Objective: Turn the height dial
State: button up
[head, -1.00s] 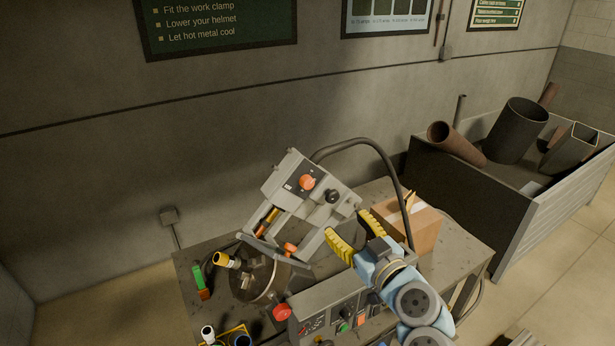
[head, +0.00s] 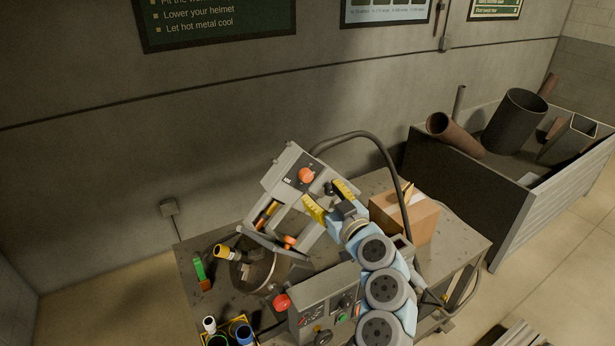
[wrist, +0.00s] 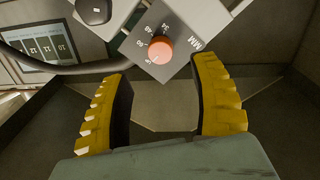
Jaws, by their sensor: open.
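The height dial appears to be the round orange knob (head: 306,175) on the grey tilted machine head (head: 284,172). In the wrist view an orange knob (wrist: 160,50) sits beside printed numbers and the letters MM, ahead of the fingertips. A black knob (head: 329,188) is on the same panel, partly behind my gripper; a dark knob (wrist: 95,11) shows at the wrist view's top left. My gripper (head: 328,194) has two yellow ridged fingers, spread apart with nothing between them. In the wrist view my gripper (wrist: 160,75) does not appear to touch the orange knob.
A black hose (head: 374,143) arches behind the machine. A cardboard box (head: 410,217) stands on the bench to the right. A control box (head: 320,290) with a red button (head: 282,301) is in front. A scrap bin (head: 480,185) stands farther right.

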aim_at(308, 179)
jog(key=shift+p+x, duration=0.4)
jog(key=shift+x, duration=2.95)
jog(key=shift+w+a, duration=0.25)
jog(key=shift+w, duration=0.1)
grip_shut()
